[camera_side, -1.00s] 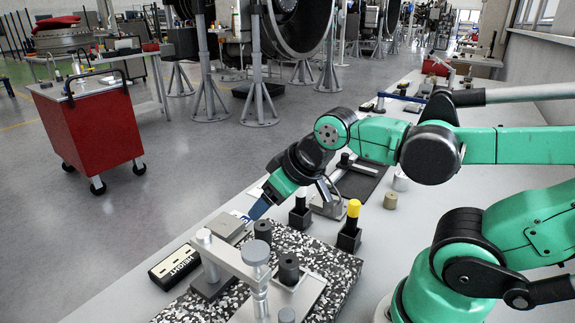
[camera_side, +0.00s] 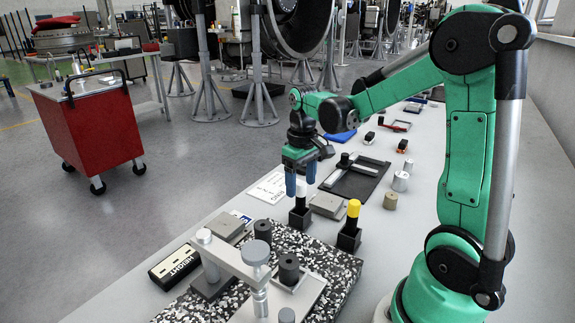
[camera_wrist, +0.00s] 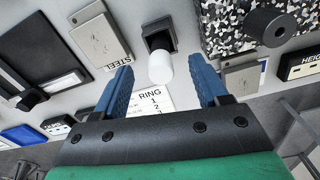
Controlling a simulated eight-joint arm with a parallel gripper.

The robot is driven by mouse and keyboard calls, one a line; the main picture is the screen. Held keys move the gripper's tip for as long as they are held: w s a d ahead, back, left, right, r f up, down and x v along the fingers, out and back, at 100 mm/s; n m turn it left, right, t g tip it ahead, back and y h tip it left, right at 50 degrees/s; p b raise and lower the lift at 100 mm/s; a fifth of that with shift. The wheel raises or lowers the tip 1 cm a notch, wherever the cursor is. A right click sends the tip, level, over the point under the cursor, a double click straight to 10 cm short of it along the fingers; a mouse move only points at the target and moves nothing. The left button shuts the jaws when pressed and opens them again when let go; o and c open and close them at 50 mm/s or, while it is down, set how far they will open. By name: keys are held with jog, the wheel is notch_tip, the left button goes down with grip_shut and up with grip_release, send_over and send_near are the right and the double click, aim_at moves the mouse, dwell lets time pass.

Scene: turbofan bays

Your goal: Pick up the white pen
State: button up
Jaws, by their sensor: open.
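The white pen (camera_side: 301,196) stands upright in a small black holder (camera_side: 300,217) on the bench. In the wrist view the white pen (camera_wrist: 160,68) shows end-on, with its black holder (camera_wrist: 158,37) behind it. My gripper (camera_side: 301,182) points down at the pen, its blue fingers open on either side of the pen's top. In the wrist view my gripper (camera_wrist: 162,76) has the white tip between its spread fingers, with a gap on both sides. The jaws hold nothing.
A yellow-capped pen (camera_side: 353,208) stands in another black holder close by on the right. A grey block (camera_side: 326,205) sits just right of the white pen. A speckled slab (camera_side: 335,265) with a metal stand lies in front. A printed card (camera_side: 270,187) lies to the left.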

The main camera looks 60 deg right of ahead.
aim_at(300, 204)
jog(key=shift+f, duration=1.65)
grip_shut()
